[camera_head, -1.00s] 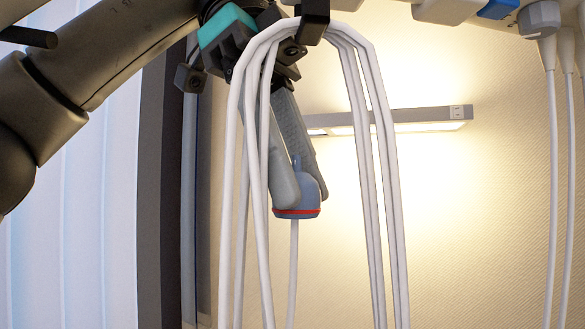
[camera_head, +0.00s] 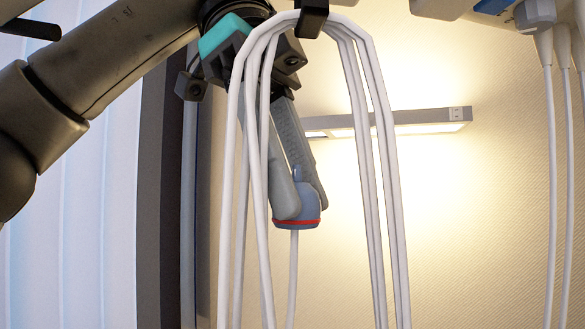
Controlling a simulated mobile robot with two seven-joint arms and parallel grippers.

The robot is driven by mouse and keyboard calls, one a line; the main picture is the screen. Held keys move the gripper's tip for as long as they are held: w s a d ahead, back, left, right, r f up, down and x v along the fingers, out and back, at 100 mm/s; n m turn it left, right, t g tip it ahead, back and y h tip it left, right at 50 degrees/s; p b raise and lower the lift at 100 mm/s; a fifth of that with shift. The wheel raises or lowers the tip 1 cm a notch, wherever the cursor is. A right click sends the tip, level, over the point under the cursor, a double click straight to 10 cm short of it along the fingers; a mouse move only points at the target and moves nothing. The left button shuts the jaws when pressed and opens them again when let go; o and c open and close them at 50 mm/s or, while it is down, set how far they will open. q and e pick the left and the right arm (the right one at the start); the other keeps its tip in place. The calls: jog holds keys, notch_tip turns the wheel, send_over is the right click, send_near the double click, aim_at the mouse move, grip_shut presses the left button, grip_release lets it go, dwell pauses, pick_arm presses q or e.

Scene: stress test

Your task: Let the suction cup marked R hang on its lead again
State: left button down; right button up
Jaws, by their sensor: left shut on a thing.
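The suction cup (camera_head: 309,210) is blue-grey with a red band near its lower rim. My left gripper (camera_head: 300,200) comes down from the upper left and is shut on it, with the fingers on both sides. A white lead (camera_head: 293,270) runs down from below the cup and out of the picture. I cannot read an R on the cup. The gripper is behind several white leads, which partly cover it. My right gripper is not in view.
Several white leads (camera_head: 386,160) are draped over a dark hook (camera_head: 312,18) in front of my left gripper. A lit wall lamp (camera_head: 420,119) is behind. Plugs with leads (camera_head: 537,14) hang at the upper right. A pale curtain (camera_head: 70,220) is on the left.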

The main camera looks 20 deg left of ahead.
pick_arm(q)
notch_tip(320, 180, down, 14)
jog(key=b, duration=1.1)
jog(key=shift+f, duration=0.1)
notch_tip(320, 180, down, 16)
jog(key=b, duration=1.3)
